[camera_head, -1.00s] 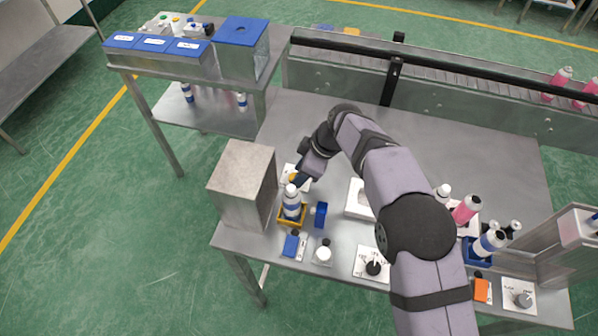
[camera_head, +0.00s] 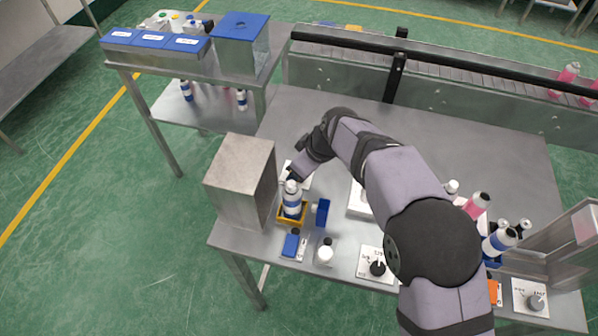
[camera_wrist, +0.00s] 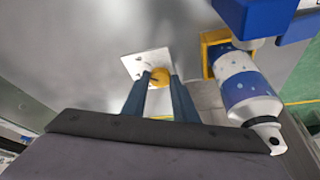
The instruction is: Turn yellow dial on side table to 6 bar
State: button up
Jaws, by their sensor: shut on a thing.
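The yellow dial (camera_wrist: 161,77) sits on a white plate (camera_wrist: 146,62) on the grey table in the wrist view. My gripper (camera_wrist: 160,82) has its two blue fingers on either side of the dial, shut on it. In the head view, my gripper (camera_head: 294,174) reaches down just behind the blue-and-white can. It hides the dial there, and only part of the white plate (camera_head: 307,181) shows. The scale marks and the dial's setting cannot be read.
A blue-and-white can (camera_head: 291,198) stands in a yellow holder (camera_head: 292,218) close to my gripper, with a blue block (camera_head: 322,212) beside it. A metal box (camera_head: 240,180) stands to the left. The table's middle behind my arm is clear.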

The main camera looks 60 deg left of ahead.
jog(key=o, duration=1.1)
jog(key=shift+c, duration=0.2)
jog(key=shift+r, duration=0.15)
jog(key=b+v, duration=0.2)
jog(key=v, duration=0.5)
jog(key=shift+b, duration=0.3)
jog(key=shift+d, duration=0.1)
